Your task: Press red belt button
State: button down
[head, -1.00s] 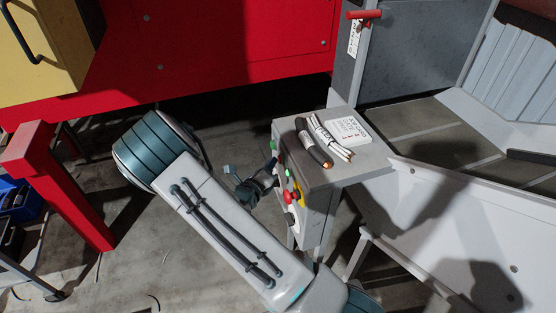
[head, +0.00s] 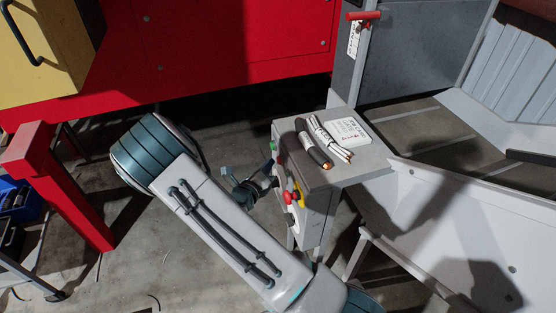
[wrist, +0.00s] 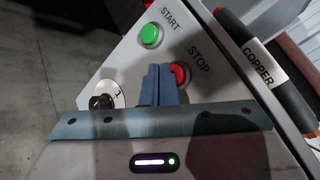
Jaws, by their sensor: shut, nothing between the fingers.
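The red STOP button (wrist: 180,75) is on a grey control box; in the wrist view its left part is hidden behind my fingertips. My gripper (wrist: 159,72) is shut with nothing in it, its tips at the button's left edge; I cannot tell whether they touch or press it. In the head view my gripper (head: 272,181) is at the box's left face, small and dark. The green START button (wrist: 150,35) is above the STOP button in the wrist view. A black key switch (wrist: 105,95) is at its lower left.
A red mushroom button (head: 291,198) with yellow beside it sits lower on the box face. Dark and white cable pieces (head: 314,144) and a white card (head: 348,131) lie on the box top. A conveyor (head: 440,140) is at right. Open floor lies left.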

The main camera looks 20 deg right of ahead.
jog(key=shift+a, duration=0.3)
jog(key=a+p, duration=0.1)
jog(key=a, duration=0.3)
jog(key=shift+a, duration=0.4)
dwell(0.9)
